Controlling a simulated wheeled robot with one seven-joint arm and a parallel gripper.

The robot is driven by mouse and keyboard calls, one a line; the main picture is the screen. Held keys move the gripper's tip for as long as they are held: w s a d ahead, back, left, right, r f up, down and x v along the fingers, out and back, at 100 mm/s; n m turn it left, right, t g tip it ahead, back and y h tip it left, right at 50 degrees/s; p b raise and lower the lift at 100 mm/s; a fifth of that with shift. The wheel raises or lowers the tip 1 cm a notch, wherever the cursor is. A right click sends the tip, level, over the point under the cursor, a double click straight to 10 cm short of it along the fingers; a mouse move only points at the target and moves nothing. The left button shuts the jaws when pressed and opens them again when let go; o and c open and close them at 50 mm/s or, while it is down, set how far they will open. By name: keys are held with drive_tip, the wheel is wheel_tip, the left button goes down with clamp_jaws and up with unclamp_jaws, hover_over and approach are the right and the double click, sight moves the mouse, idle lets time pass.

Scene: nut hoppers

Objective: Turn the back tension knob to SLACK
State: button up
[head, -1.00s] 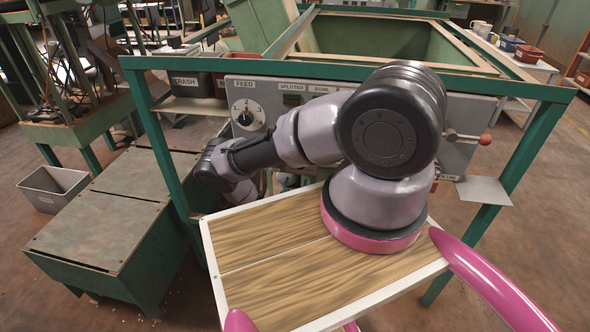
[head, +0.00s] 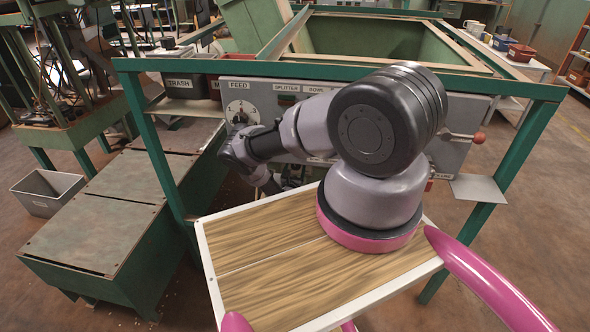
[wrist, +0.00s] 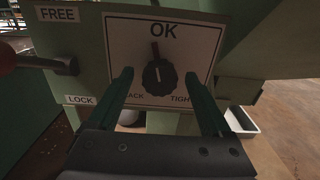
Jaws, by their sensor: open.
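The SLACK label (wrist: 133,95) at lower left and the TIGHT label (wrist: 180,98) at lower right are partly covered by my fingers. My gripper (wrist: 157,75) is open, one finger to each side of the knob, with nothing between them that I can see being gripped.
A lever with a red grip (wrist: 15,60) sits left of the plate, between FREE and LOCK labels. In the head view the control panel (head: 455,110) with a FEED dial (head: 240,112) faces me inside a green frame (head: 165,165). A grey bin (head: 48,192) stands on the floor at left.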

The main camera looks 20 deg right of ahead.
clamp_jaws()
drive_tip(key=shift+n, duration=0.3)
drive_tip(key=n, duration=0.3)
drive_tip(key=shift+n, duration=0.3)
drive_tip(key=shift+a+n, duration=0.1)
drive_tip(key=shift+n, duration=2.2)
drive_tip(key=shift+f, duration=0.1)
unclamp_jaws()
drive_tip(key=shift+w, duration=0.1)
